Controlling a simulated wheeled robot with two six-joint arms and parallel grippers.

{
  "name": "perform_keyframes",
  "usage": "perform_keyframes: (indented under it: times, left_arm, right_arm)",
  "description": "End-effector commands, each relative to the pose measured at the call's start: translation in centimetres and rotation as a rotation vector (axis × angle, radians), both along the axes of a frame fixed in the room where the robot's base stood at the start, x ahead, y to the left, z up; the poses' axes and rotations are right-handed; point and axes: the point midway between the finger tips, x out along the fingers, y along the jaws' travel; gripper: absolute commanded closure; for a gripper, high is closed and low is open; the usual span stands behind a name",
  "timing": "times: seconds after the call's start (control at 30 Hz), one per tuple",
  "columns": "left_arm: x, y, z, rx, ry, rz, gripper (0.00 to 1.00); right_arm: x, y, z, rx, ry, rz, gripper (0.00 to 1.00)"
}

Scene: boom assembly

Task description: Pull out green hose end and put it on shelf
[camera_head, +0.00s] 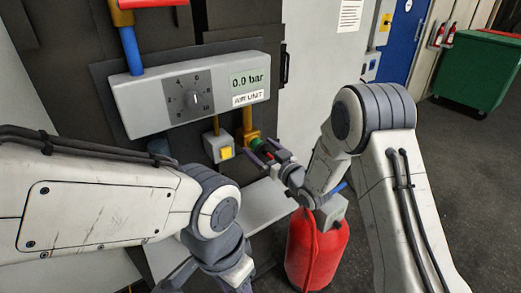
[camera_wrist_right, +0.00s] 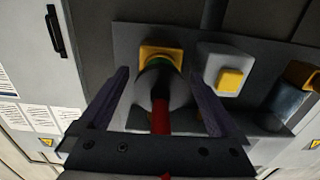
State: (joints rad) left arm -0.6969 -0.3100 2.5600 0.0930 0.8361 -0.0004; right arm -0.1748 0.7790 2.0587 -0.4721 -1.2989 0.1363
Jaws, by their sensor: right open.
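The green-ringed hose end (camera_wrist_right: 161,84) shows in the right wrist view as a dark grey cylinder against a yellow socket (camera_wrist_right: 160,52), with a red hose below it. My right gripper (camera_wrist_right: 164,88) is open, its two purple-grey fingers on either side of the hose end, with visible gaps. In the head view the right gripper (camera_head: 266,152) is below the air unit, by the yellow pipe's lower end. A pale shelf-like surface (camera_head: 262,212) lies beneath it. My left gripper (camera_head: 205,283) is low in the head view, partly hidden; its jaws are unclear.
The grey air unit (camera_head: 222,72) reads 0.0 bar and has a dial. A yellow button box (camera_head: 225,153) is close beside my right gripper. A red tank (camera_head: 318,252) stands below my right arm. Open floor lies right.

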Motion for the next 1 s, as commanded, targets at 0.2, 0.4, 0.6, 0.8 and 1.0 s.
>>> perform_keyframes:
  times: [0.2,0.4,0.6,0.8,1.0]
  left_arm:
    - [0.0,0.0,-0.31,0.0,0.0,0.0,0.5]
    - [0.0,0.0,-0.29,0.0,0.0,0.0,0.5]
    - [0.0,0.0,-0.29,0.0,0.0,0.0,0.5]
    - [0.0,0.0,-0.36,0.0,0.0,0.0,0.5]
    - [0.0,0.0,-0.57,0.0,0.0,0.0,0.5]
  right_arm:
    - [-0.02,0.01,-0.01,0.0,0.0,0.0,0.03]
    - [-0.01,0.0,-0.01,0.0,0.0,0.0,0.29]
    - [-0.01,0.0,-0.03,-0.001,0.001,0.0,1.0]
    - [-0.14,-0.11,-0.01,0.0,0.0,0.0,1.0]
    - [-0.76,-0.62,-0.08,-0.001,0.001,-0.001,1.0]
